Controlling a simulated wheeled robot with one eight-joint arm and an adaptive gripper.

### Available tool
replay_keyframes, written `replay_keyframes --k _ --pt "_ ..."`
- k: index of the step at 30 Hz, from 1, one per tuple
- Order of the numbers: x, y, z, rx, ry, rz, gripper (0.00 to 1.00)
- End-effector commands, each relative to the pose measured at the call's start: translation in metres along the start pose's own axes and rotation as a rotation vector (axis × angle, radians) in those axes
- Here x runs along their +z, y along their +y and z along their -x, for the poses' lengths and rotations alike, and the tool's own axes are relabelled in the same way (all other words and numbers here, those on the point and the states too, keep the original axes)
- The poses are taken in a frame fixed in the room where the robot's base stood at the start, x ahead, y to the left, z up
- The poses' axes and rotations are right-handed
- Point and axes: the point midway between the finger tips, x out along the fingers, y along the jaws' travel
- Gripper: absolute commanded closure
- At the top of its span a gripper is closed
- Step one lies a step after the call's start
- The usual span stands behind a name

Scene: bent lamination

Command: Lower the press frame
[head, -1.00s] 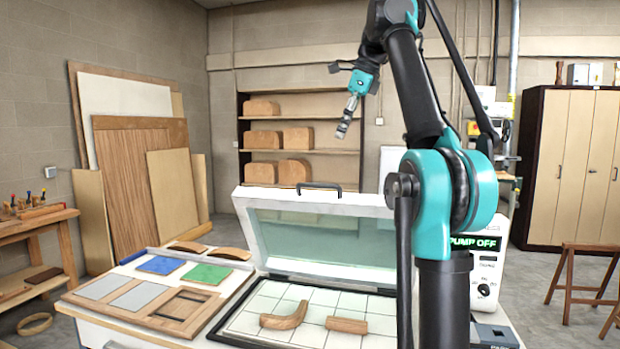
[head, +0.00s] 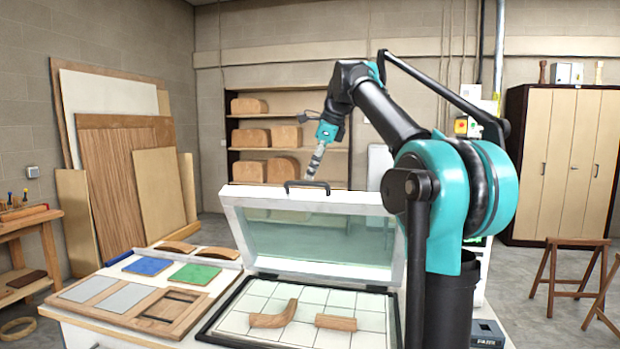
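The press frame (head: 240,208) is a pale frame with a clear greenish membrane, tilted up and open at the back of the press bed (head: 232,320). A black handle (head: 306,186) sits on its top edge. My gripper (head: 313,172) is just above the right end of the handle, pointing down. I cannot tell whether it touches the handle, and its fingers are too small to read. A curved wooden piece (head: 274,315) and a short wooden block (head: 336,323) lie on the white gridded bed.
Left of the bed, a wooden tray (head: 190,322) holds grey panels, with a blue sheet (head: 148,266) and a green sheet (head: 194,273) behind it. Shelves (head: 288,178) with wooden forms stand at the back. My arm hides most of the pump box at right.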

Motion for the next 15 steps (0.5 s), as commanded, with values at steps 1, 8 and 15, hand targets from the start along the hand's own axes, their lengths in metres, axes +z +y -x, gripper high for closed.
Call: replay_keyframes --k 1,8,15 --pt "0.000 0.000 -0.008 0.000 0.000 0.001 0.66" --pt "0.000 0.000 -0.028 0.000 0.000 0.001 0.66" --pt "0.000 0.000 -0.031 0.000 0.000 0.000 0.66"
